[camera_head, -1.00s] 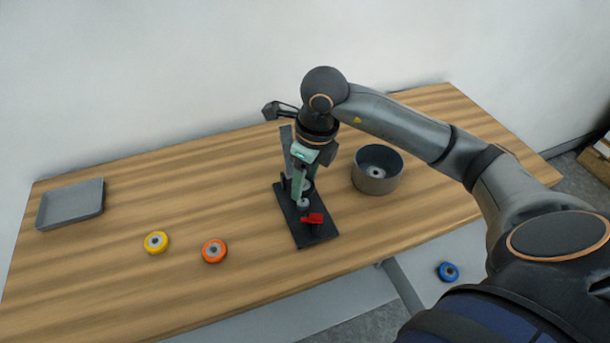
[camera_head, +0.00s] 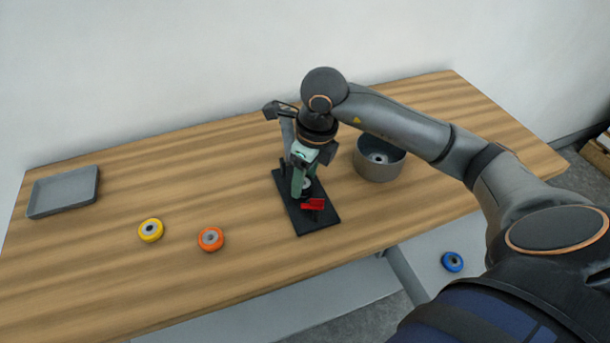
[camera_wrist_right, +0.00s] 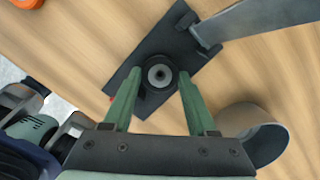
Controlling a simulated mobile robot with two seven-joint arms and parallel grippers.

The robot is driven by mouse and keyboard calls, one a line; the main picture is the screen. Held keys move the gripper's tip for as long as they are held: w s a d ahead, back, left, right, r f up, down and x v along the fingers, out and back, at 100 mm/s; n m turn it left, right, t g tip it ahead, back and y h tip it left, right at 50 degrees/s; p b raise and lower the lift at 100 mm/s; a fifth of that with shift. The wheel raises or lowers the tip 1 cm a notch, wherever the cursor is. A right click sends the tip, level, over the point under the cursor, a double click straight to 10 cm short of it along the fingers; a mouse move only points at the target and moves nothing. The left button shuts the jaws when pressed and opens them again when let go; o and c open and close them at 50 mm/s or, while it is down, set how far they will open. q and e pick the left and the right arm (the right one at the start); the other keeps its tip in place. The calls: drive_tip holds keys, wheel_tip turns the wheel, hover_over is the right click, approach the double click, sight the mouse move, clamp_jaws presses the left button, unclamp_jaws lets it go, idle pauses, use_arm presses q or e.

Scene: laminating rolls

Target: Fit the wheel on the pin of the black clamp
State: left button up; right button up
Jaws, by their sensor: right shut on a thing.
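The black clamp (camera_head: 323,218) lies on the table, a dark flat base with a red lever (camera_head: 313,204) at its near end. My right gripper (camera_head: 300,192) points down over the base. In the right wrist view its green fingers (camera_wrist_right: 160,77) stand on either side of a dark round wheel with a pale hub (camera_wrist_right: 159,75), and it is shut on it. The wheel appears over the clamp base (camera_wrist_right: 178,45). The pin is hidden, so I cannot tell whether the wheel is around it. My left gripper is not in view.
A grey round bin (camera_head: 379,168) with a pale-hubbed piece inside stands close right of the clamp. A yellow wheel (camera_head: 150,230) and an orange wheel (camera_head: 210,239) lie left, near a grey tray (camera_head: 63,203). A blue wheel (camera_head: 452,262) lies below, off the tabletop.

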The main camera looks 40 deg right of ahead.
drive_tip(key=o, duration=1.4)
drive_tip(key=r, duration=0.4)
drive_tip(key=s+r, duration=0.1)
drive_tip(key=r, duration=0.7)
drive_tip(key=shift+s+d+r+p, duration=0.25)
drive_tip(key=shift+s+d+p, duration=0.1)
drive_tip(key=shift+d, duration=0.05)
